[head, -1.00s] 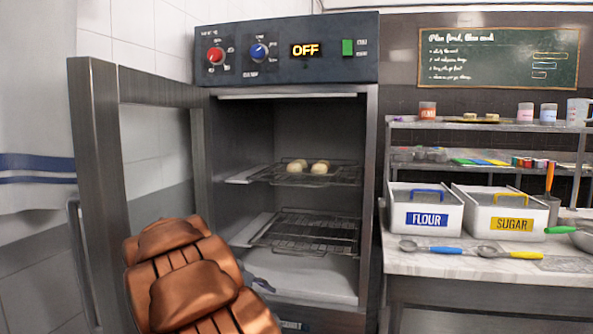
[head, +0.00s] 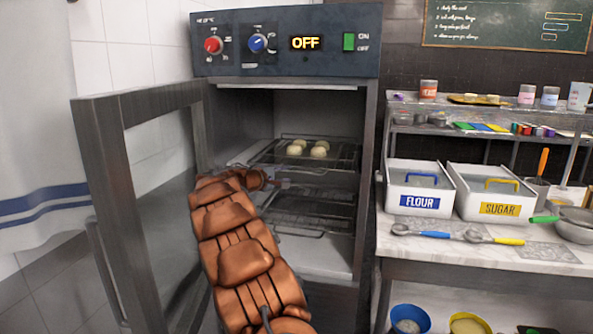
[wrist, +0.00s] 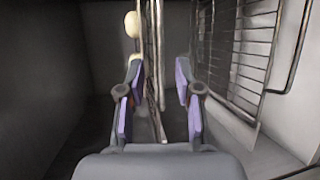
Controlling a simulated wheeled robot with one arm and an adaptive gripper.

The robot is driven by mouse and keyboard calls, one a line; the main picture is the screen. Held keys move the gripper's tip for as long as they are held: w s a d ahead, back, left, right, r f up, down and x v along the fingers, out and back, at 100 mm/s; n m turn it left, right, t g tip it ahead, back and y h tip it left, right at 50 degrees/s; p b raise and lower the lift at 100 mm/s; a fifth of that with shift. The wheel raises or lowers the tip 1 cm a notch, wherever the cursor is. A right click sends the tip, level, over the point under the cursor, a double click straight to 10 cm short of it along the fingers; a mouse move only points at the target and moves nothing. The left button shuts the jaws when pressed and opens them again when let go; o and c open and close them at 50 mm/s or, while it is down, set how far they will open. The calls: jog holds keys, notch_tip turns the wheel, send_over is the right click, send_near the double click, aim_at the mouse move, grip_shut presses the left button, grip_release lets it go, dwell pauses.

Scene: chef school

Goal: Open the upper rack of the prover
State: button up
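The prover (head: 367,180) stands with its door (head: 103,190) swung open to the left. Its upper rack (head: 335,158), a wire rack, carries pale dough balls (head: 308,149) and sits inside the chamber. The lower rack (head: 322,212) is below it, partly hidden by my arm. My gripper (head: 270,182) is at the chamber's opening, by the upper rack's front left. In the wrist view, my gripper (wrist: 161,78) has its fingers apart. The upper rack (wrist: 155,40) appears edge-on between them, with a dough ball (wrist: 132,24) to the left; contact cannot be told.
The open door stands close on the left of my arm. To the right is a counter (head: 400,255) with the flour bin (head: 418,188), the sugar bin (head: 490,192) and spoons. Bowls (head: 410,318) stand below it. In the wrist view, the lower rack (wrist: 240,55) is on the right.

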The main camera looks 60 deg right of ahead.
aim_at(295, 172)
jog(key=d, duration=0.2)
jog(key=d+p, duration=0.1)
jog(key=d, duration=0.1)
jog(key=d+f, duration=0.1)
jog(key=shift+s+d+p, duration=0.1)
jog(key=shift+d+p, duration=0.3)
jog(key=shift+d+f, duration=0.2)
jog(key=shift+d, duration=0.35)
grip_shut()
